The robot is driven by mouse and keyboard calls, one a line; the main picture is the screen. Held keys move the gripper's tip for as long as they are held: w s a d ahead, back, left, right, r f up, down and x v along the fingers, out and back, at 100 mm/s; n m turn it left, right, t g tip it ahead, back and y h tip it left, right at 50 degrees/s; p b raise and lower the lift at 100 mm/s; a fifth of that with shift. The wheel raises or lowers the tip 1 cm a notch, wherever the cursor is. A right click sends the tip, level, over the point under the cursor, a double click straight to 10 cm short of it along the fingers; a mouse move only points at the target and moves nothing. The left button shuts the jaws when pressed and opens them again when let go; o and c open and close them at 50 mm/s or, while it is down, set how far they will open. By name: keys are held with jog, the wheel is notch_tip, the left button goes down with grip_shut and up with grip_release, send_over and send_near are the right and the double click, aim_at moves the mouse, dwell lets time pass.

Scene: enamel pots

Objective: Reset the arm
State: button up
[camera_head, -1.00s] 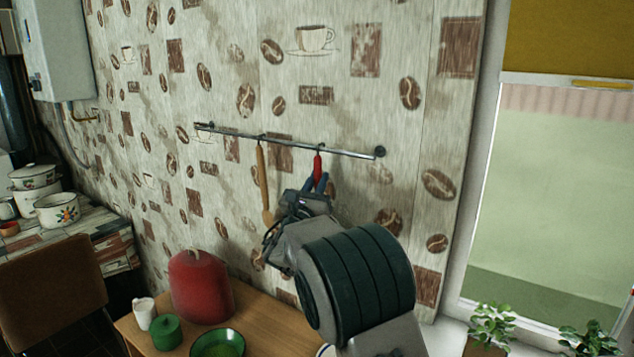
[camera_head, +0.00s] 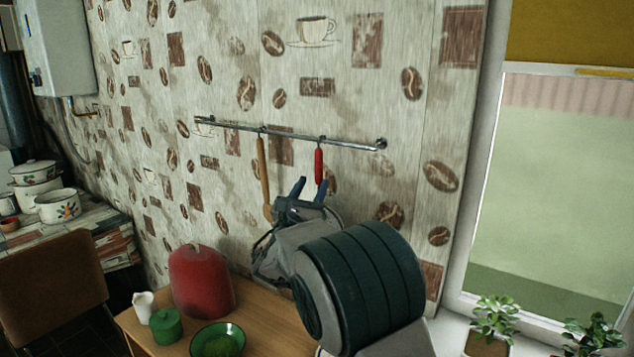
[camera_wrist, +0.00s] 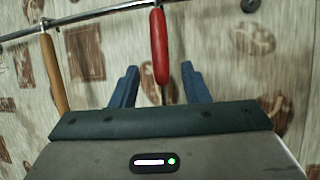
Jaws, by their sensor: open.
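My gripper (camera_head: 311,187) is in front of the patterned wall, below the hanging rail (camera_head: 290,133). Its two blue fingers are spread apart and nothing is held between them; in the wrist view the fingers (camera_wrist: 158,88) also stand apart. A red-handled utensil (camera_head: 319,166) hangs from the rail just beyond and above the fingers. In the wrist view its red handle (camera_wrist: 160,47) appears between and above the fingertips, and its lower part is hidden by my gripper. A wooden-handled utensil (camera_head: 262,172) hangs to the left, its lower end close to my gripper in the picture.
Below stands a wooden table with a large red object (camera_head: 201,282), a green pot (camera_head: 166,325), a white jug (camera_head: 143,306) and a green bowl (camera_head: 217,341). Enamel pots (camera_head: 57,206) stand at the far left. Plants (camera_head: 493,322) stand by the window at right.

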jog(key=b+v, duration=0.2)
jog(key=v, duration=0.7)
jog(key=s+d+f+m+g+h, duration=0.25)
jog(key=d+m+g, duration=0.25)
jog(key=d, duration=0.4)
jog(key=s+d+f+m+g+h, duration=0.1)
jog(key=s+d+m+g+h, duration=0.15)
jog(key=d+m+g, duration=0.45)
jog(key=s+d+f+m+g+y, duration=0.2)
jog(key=s+d+f+m+g, duration=0.25)
jog(key=s+d, duration=0.5)
jog(key=s+f+m+g+y, duration=0.2)
jog(key=s+f+m+y, duration=0.3)
jog(key=s, duration=0.4)
jog(key=s+a+f+m+y, duration=0.4)
jog(key=s+a+m+y, duration=0.2)
jog(key=s+m, duration=0.2)
jog(key=shift+s+m+y, duration=0.2)
jog(key=shift+m+y, duration=0.1)
jog(key=shift+m, duration=0.75)
